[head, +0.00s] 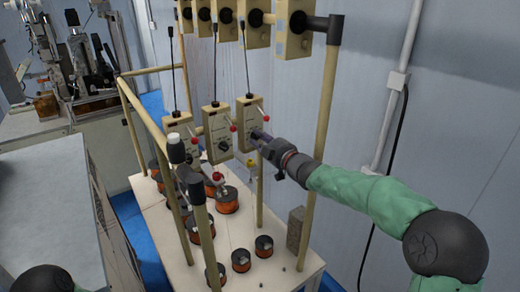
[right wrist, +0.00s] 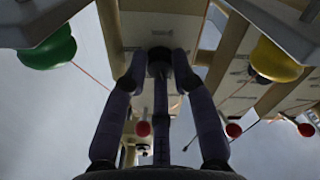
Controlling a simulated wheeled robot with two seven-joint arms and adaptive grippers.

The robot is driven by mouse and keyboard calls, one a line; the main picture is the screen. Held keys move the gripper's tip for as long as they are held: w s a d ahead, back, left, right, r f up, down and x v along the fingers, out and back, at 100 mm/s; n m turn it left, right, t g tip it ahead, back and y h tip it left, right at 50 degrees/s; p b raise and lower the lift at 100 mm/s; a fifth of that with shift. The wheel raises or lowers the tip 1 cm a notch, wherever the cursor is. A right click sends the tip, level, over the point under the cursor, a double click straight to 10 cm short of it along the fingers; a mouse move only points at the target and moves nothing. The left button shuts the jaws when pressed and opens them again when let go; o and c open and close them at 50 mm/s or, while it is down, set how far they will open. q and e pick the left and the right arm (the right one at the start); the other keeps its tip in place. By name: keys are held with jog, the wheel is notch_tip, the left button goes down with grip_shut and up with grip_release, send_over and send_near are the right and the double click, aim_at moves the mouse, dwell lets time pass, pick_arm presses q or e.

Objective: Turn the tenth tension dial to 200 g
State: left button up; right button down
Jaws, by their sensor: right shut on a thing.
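Three beige tension boxes hang in the lower row in the head view. The left box (head: 180,140) and the middle box (head: 216,122) each show a dark dial on the front. My right gripper (head: 262,139) reaches from the right to the front of the rightmost box (head: 247,110). It covers that box's dial in the head view. In the right wrist view my right gripper (right wrist: 160,75) has its fingers closed around a dark round dial (right wrist: 159,55) on a beige box. The dial's scale and pointer cannot be read. My left gripper is out of view.
Beige posts (head: 324,115) and rails frame the winder. An upper row of boxes (head: 292,35) hangs above. Red-tipped levers sit beside the lower boxes. Orange spools (head: 228,200) stand on the pale bench below. A grey wall is behind, with a conduit (head: 395,85) at right.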

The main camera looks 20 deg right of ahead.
jog(key=n+b, duration=0.2)
jog(key=f+n+b, duration=0.1)
jog(key=n, duration=0.1)
jog(key=shift+n+b, duration=0.3)
jog(key=shift+b, duration=0.05)
jog(key=shift+r+n+b, duration=0.2)
jog(key=shift+n+b, duration=0.95)
jog(key=shift+n, duration=0.75)
jog(key=c, duration=1)
grip_release()
jog(key=shift+d+r, duration=0.1)
jog(key=shift+r, duration=0.15)
